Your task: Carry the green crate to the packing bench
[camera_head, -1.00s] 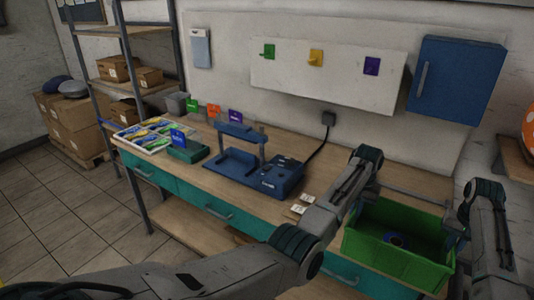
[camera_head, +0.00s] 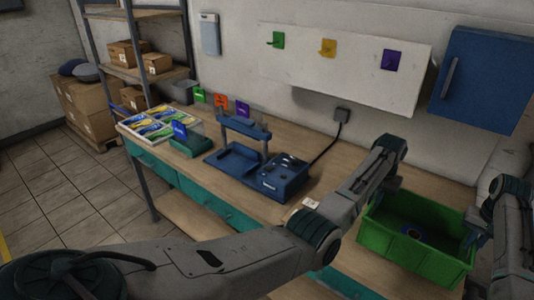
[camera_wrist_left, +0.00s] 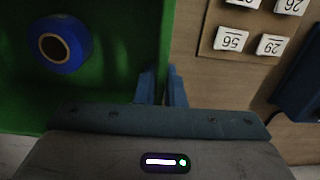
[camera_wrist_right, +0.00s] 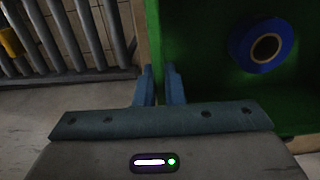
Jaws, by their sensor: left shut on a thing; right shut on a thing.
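The green crate (camera_head: 400,254) is at the lower right of the head view, open side up, with a blue roll (camera_head: 412,232) inside. My left gripper (camera_wrist_left: 162,88) is shut on the crate's wall; the crate's green interior (camera_wrist_left: 110,90) fills the left of the left wrist view. My right gripper (camera_wrist_right: 159,86) is shut on the opposite wall, with the crate's interior (camera_wrist_right: 205,100) on the right of the right wrist view. The head view does not show clearly whether the crate touches the bench. A wooden bench (camera_head: 340,165) with teal drawers runs along the wall; whether it is the packing bench I cannot tell.
On the bench stand a blue press (camera_head: 280,180), a tray of colourful packets (camera_head: 155,125) and small coloured signs. Number cards (camera_wrist_left: 232,38) lie beside the crate. A shelf (camera_head: 155,75) with cardboard boxes stands at the left. Tiled floor (camera_head: 65,190) is clear there.

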